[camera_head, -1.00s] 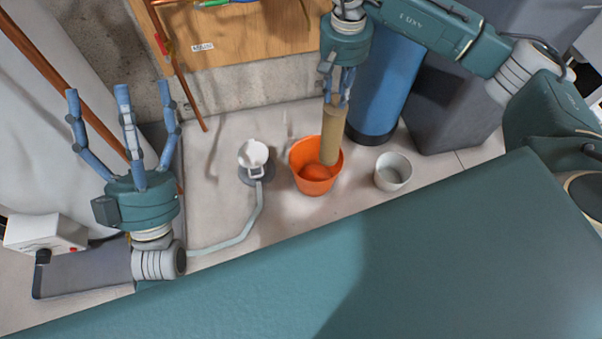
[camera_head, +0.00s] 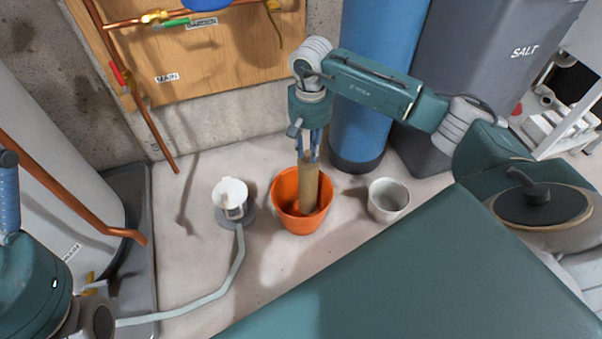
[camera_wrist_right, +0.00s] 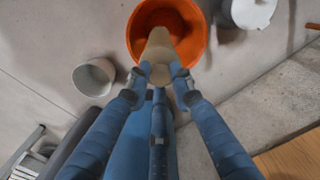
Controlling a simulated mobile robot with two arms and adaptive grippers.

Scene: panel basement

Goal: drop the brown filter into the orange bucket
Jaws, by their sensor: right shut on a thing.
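The brown filter (camera_head: 309,187) is a tan cylinder held upright, its lower end inside the mouth of the orange bucket (camera_head: 289,222). My right gripper (camera_head: 309,156) is shut on the filter's top end, above the bucket. In the right wrist view the blue fingers close around the near end of the filter (camera_wrist_right: 158,52), which points into the orange bucket (camera_wrist_right: 137,32). Whether the filter's lower end touches the bucket floor cannot be told. My left gripper (camera_head: 9,185) shows only in part at the left edge; its fingers are mostly cut off.
A grey-white pot (camera_head: 388,200) stands right of the bucket. A white-topped pump (camera_head: 231,196) with a pale hose stands left of it. A blue tank (camera_head: 372,90) and a grey salt bin (camera_head: 480,60) stand behind. Copper pipes run along the wall board (camera_head: 215,55).

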